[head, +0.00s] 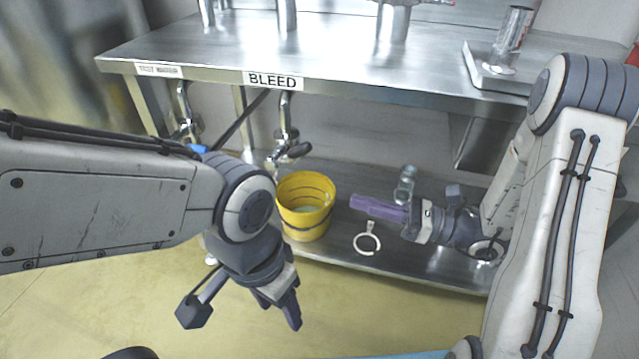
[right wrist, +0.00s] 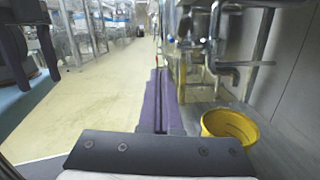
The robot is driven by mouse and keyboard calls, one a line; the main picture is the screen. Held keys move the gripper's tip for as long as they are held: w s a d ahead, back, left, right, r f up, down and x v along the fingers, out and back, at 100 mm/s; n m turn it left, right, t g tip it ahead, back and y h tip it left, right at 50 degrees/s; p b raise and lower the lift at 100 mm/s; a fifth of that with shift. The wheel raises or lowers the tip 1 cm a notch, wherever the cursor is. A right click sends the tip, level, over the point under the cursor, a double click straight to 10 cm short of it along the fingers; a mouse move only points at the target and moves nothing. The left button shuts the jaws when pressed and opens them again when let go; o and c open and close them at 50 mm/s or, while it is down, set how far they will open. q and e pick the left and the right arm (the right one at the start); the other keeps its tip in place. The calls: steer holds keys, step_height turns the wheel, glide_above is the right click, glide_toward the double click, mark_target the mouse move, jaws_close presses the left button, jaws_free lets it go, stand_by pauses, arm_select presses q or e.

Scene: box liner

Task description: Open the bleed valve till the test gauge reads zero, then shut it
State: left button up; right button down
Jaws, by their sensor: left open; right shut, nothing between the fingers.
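The bleed valve (head: 288,150) is a metal tap with a dark handle under the bench edge, below the label BLEED (head: 273,81). Its metal pipework also shows in the right wrist view (right wrist: 232,65). The yellow bucket (head: 306,207) stands below it on the lower shelf. My left gripper (head: 279,306) is open and empty, in front of and below the bucket. My right gripper (head: 356,204) is shut and empty, its purple fingers pointing left, to the right of the bucket and apart from the valve. I cannot make out a test gauge in these views.
A second tap (head: 187,115) hangs at the left under another label (head: 159,71).

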steer(key=w+d+f+m+t, duration=0.1)
steer(key=d+t, duration=0.1)
steer(key=b, duration=0.3)
glide_toward(289, 153)
steer(key=f+x, duration=0.1)
steer(key=x, duration=0.2)
steer(key=shift+w+a+r+m, duration=0.3)
steer(key=shift+w+m, duration=0.1)
steer(key=shift+w, duration=0.05)
